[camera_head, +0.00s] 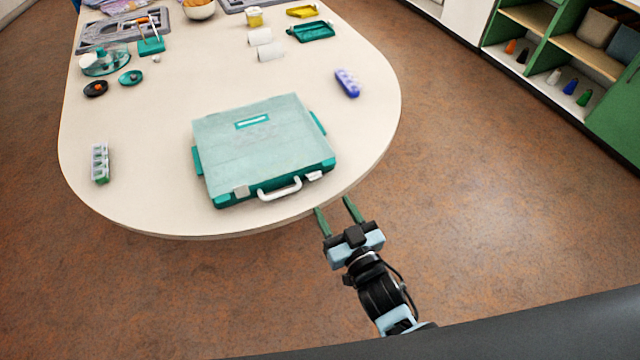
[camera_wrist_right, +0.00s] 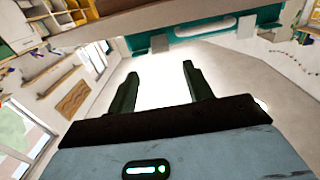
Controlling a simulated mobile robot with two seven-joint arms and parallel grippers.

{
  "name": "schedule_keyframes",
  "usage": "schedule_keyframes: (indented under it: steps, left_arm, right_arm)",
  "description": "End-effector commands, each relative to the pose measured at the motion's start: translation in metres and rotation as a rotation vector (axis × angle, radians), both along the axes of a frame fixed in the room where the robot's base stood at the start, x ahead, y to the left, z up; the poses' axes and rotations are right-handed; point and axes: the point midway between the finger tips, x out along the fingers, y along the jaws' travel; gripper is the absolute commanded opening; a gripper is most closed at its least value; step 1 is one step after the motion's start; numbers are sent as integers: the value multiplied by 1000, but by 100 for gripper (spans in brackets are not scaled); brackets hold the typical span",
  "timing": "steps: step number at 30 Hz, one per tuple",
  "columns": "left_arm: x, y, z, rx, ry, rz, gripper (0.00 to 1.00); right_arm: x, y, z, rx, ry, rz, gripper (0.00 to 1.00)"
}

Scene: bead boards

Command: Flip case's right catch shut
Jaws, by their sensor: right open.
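The teal case (camera_head: 255,142) lies closed, with a pale lid, near the table's front edge. Its white handle (camera_head: 280,191) faces me. The right catch (camera_head: 314,176) is a small white tab that sticks outward from the front, below the lid's edge. The left catch (camera_head: 241,191) lies up against the lid's edge. My right gripper (camera_head: 333,204) is open and empty, just off the table edge, in front of and slightly right of the right catch, not touching the case. In the right wrist view its fingers (camera_wrist_right: 159,75) are apart, with the teal case front (camera_wrist_right: 125,46) beyond. My left gripper is out of view.
A purple pill-box-like strip (camera_head: 347,83) lies behind and right of the case; a grey-green strip (camera_head: 100,163) lies left. The table around the case is clear. Green shelves (camera_head: 560,50) stand at the far right.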

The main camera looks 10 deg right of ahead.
Motion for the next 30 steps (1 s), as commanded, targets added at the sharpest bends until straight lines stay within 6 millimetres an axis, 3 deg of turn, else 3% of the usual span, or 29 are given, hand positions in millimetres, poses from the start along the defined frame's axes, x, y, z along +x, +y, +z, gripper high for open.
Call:
schedule_keyframes:
  steps: [5, 18, 30]
  left_arm:
    - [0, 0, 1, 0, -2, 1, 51]
    - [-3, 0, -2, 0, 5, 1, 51]
    - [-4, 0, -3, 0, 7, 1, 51]
  right_arm:
    - [11, 4, 1, 1, -1, 0, 51]
    - [68, 20, 0, 1, 1, 0, 51]
    - [75, 23, 0, 2, 2, 1, 51]
